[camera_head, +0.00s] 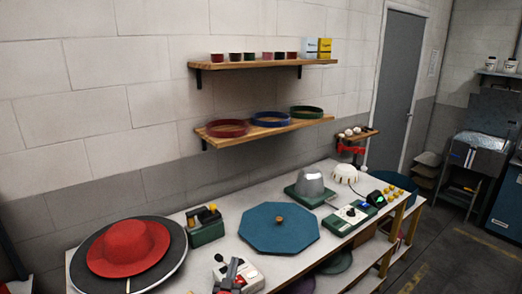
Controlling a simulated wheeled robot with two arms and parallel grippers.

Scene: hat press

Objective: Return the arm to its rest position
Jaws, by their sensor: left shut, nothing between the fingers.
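A red hat (129,245) rests on a round dark plate (88,272) with a pale rim at the left. My right gripper is not in view.
A blue octagonal board (285,236) with a knob lies mid-table (222,249). Two wall shelves (262,65) (270,131) hang above.

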